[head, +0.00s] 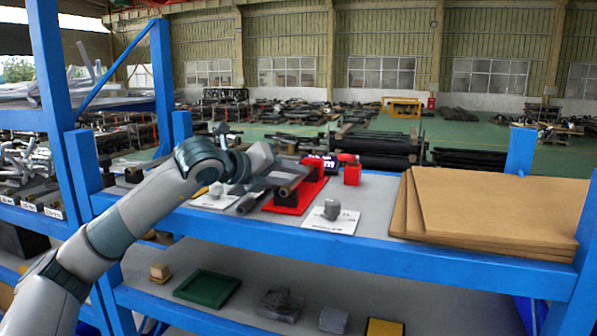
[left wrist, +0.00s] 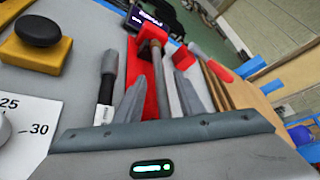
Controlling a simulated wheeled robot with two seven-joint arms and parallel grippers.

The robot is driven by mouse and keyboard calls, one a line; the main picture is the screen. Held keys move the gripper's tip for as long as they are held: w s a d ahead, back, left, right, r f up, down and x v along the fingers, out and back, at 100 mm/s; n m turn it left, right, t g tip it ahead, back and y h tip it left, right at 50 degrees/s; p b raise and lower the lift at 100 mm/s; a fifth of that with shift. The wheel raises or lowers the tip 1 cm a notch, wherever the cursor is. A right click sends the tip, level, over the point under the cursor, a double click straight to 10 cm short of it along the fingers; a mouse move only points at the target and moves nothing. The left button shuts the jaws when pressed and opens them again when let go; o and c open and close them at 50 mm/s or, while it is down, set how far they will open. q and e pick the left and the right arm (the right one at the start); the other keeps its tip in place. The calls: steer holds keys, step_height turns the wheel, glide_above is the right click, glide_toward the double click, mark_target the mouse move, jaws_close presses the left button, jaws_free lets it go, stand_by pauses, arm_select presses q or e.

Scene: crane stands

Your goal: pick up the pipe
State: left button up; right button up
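The pipe (head: 289,187) is a dark tube with a brownish end, lying on a red stand (head: 308,196) on the blue rack's upper shelf. In the left wrist view a brownish length that looks like the pipe (left wrist: 147,73) runs beside the red stand (left wrist: 133,68). My left gripper (head: 268,182) reaches in from the left, just above the pipe and partly hiding it. In the left wrist view its two fingers (left wrist: 158,90) are apart, with the pipe seen between them and no grip visible. My right gripper is in neither view.
A grey and black cylinder (head: 248,203) lies left of the stand. A white card with a grey part (head: 332,211) is in front. A red block (head: 352,174) stands behind, and stacked brown boards (head: 490,212) fill the right side. A yellow block (left wrist: 35,52) shows at left.

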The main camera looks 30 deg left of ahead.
arm_select(q)
steer(key=shift+w+f, duration=0.15)
steer(key=shift+w, duration=0.1)
jaws_close()
stand_by(0.5)
